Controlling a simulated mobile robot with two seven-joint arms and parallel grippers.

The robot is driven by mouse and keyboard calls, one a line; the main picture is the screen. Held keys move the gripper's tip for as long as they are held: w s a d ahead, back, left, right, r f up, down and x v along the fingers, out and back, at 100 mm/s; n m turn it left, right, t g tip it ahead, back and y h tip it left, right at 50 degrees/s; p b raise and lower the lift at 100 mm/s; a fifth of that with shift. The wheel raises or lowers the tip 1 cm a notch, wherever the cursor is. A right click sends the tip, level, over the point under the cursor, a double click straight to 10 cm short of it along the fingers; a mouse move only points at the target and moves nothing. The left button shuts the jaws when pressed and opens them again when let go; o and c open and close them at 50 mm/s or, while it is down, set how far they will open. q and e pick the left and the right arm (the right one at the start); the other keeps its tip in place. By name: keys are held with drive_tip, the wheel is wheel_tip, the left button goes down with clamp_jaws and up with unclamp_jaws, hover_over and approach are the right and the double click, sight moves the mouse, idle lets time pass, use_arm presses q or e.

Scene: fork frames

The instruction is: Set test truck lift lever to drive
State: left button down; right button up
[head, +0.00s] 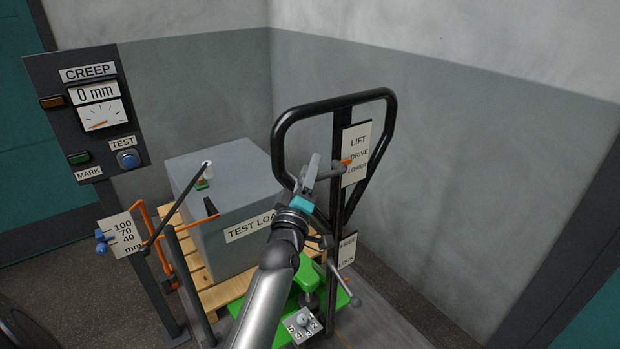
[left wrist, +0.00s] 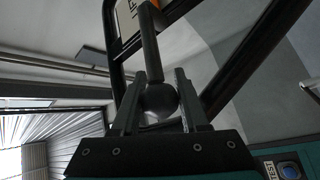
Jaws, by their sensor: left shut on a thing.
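The truck's black loop handle (head: 391,120) stands upright in the head view. A white plate (head: 358,172) on it reads LIFT, DRIVE and LOWER. An orange pointer (head: 346,162) is at the plate's left edge, about level with the word DRIVE. My left gripper (head: 313,172) is beside the plate, inside the handle loop. In the left wrist view my gripper's two fingers (left wrist: 160,95) are shut on the dark ball knob (left wrist: 160,104) of the lift lever. Its dark rod (left wrist: 149,40) runs up from the knob. My right gripper is not in view.
A grey TEST LOAD box (head: 215,185) sits on a wooden pallet (head: 215,293) to the left. A CREEP panel (head: 70,125) reads 0 mm. A second plate (head: 347,251) is low on the handle post, above the green truck body (head: 280,327). Walls close in behind.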

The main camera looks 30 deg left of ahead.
use_arm(q)
drive_tip(key=shift+f+n+t+y+b, duration=0.3)
drive_tip(key=shift+f+n+b, duration=0.2)
drive_tip(key=shift+b, duration=0.35)
drive_tip(key=shift+r, duration=0.1)
drive_tip(key=shift+c, duration=2.1)
unclamp_jaws()
